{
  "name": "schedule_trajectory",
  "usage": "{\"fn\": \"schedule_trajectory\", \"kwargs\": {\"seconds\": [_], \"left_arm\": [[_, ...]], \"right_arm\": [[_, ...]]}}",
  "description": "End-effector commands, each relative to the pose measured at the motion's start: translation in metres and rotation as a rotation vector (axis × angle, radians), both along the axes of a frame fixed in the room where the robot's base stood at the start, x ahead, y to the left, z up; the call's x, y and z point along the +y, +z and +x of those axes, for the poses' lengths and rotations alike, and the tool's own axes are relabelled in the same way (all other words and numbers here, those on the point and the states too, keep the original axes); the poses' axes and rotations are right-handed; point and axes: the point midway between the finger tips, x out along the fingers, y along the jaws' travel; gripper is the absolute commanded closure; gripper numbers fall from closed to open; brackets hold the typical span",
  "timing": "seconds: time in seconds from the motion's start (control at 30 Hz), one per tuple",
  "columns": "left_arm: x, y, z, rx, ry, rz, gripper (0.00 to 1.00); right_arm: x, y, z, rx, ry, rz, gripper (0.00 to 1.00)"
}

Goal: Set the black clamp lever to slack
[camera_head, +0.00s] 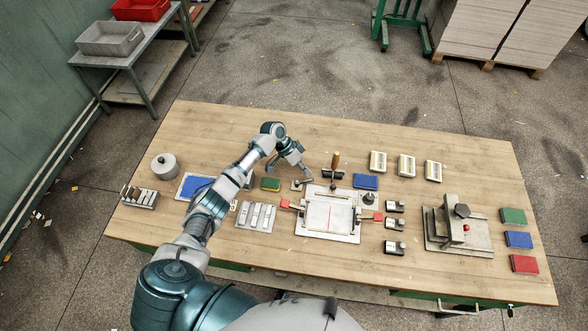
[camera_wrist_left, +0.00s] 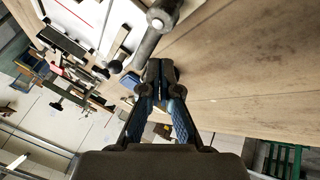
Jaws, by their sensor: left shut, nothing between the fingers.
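A board fixture (camera_head: 328,232) with a white sheet and a red line lies on the table's middle. At its back left corner is a small mount with a dark lever (camera_head: 302,184), which I take for the clamp lever; its setting is too small to read. My left gripper (camera_head: 309,174) is shut and empty, just above and behind this mount. In the left wrist view the shut fingertips (camera_wrist_left: 160,70) are close beside a dark grey rod (camera_wrist_left: 147,46) with a round end; I cannot tell whether they touch. My right gripper is out of view.
A wooden handle (camera_head: 336,160) stands upright behind the fixture. Red grips (camera_head: 285,204) flank it. A blue block (camera_head: 365,181) and small black-topped units (camera_head: 395,206) are to the right. A clamp press (camera_head: 457,228) stands farther right.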

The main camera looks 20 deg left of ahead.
Motion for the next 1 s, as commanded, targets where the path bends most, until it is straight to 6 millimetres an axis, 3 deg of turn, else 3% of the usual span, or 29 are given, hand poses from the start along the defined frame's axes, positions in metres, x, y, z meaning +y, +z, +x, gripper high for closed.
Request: {"fn": "schedule_trajectory", "kwargs": {"seconds": [0.6,1.0], "left_arm": [[0.062,0.088,-0.003,-0.001,0.002,-0.001,1.00],[0.067,0.095,-0.004,0.000,0.001,-0.001,1.00]], "right_arm": [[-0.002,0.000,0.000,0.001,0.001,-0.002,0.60],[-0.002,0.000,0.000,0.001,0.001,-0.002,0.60]]}}
